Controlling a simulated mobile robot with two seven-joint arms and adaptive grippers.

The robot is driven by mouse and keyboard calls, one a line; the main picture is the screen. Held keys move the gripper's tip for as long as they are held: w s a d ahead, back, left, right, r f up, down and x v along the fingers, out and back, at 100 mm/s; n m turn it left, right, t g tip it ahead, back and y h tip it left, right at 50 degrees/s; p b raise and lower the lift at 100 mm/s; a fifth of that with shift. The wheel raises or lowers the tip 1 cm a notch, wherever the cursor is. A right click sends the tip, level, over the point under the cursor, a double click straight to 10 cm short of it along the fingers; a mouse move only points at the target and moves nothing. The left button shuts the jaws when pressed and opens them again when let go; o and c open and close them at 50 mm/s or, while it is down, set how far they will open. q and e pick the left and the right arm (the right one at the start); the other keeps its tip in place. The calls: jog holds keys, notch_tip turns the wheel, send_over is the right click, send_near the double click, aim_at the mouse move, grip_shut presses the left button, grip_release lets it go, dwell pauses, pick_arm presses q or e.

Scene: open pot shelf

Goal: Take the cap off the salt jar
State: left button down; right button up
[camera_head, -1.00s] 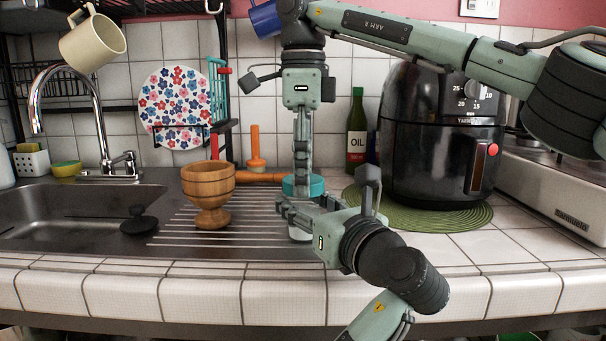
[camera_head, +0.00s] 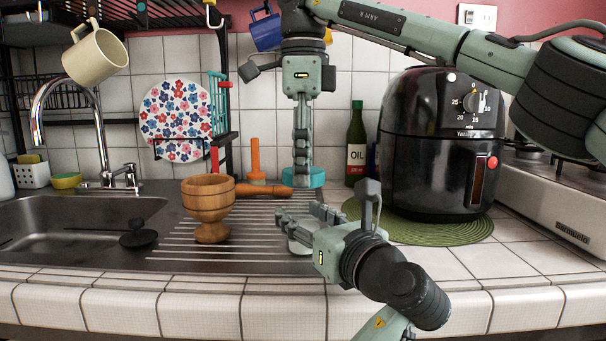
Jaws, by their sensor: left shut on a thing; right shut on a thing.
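The teal cap (camera_head: 303,178) is in my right gripper (camera_head: 302,170), which points straight down and is shut on it. The cap is up off the salt jar, with a gap between them. My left gripper (camera_head: 300,217) reaches in from the lower right of the head view and is shut on the salt jar (camera_head: 297,244). Only a pale lower part of the jar shows below the fingers. The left fingers hide most of the jar, including its top.
A wooden mortar (camera_head: 209,205) stands on the ribbed drainboard to the left, with a wooden pestle (camera_head: 265,190) behind. An oil bottle (camera_head: 356,148) and a black air fryer (camera_head: 430,140) on a green mat (camera_head: 385,224) stand to the right. The sink (camera_head: 70,225) is at left.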

jog(key=shift+r, duration=1.1)
pick_arm(q)
jog(key=c, duration=0.7)
grip_release()
